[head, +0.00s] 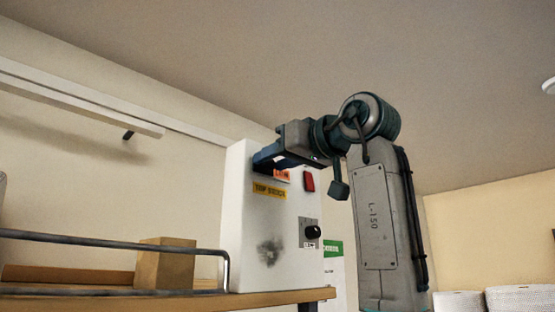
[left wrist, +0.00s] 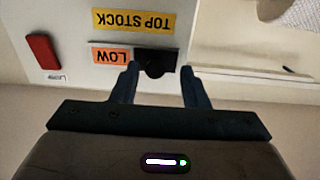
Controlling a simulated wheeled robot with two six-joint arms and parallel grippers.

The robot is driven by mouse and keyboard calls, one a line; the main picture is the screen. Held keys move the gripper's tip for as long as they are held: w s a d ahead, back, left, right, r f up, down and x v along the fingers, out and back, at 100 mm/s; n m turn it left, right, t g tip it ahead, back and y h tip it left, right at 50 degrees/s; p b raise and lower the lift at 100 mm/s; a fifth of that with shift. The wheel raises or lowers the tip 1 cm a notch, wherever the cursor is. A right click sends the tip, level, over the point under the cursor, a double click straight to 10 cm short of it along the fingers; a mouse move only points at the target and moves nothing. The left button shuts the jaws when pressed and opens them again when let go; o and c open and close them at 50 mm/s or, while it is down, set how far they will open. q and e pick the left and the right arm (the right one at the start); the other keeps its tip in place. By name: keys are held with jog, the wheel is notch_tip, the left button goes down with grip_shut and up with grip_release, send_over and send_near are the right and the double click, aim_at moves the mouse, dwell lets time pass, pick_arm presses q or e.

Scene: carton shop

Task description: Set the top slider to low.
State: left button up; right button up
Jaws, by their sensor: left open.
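A white control box (head: 242,210) stands on a wooden shelf and carries a yellow TOP STOCK label (head: 269,191), which appears upside down in the left wrist view (left wrist: 134,21). The top slider has a dark plate (left wrist: 170,55) with a black knob (left wrist: 155,66), beside an orange LOW label (left wrist: 111,55). My left gripper (head: 268,162) is at the top of the box face and hides the slider in the head view. In the left wrist view its open fingers (left wrist: 160,72) stand either side of the knob. Contact with the knob cannot be told. My right gripper is not in view.
A red switch (head: 309,181) sits near the LOW label. A black rotary knob (head: 312,232) is lower on the box. A brown carton (head: 166,264) stands on the shelf behind a metal rail (head: 110,241). A white light bar (head: 80,97) runs along the wall.

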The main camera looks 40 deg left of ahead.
pick_arm(q)
jog(key=shift+d+f+b, duration=0.15)
jog(key=shift+d+b, duration=0.15)
jog(key=shift+d, duration=0.25)
jog(key=d+b, duration=0.3)
jog(key=d, duration=0.6)
jog(key=shift+s+d, duration=0.3)
jog(key=shift+s, duration=0.15)
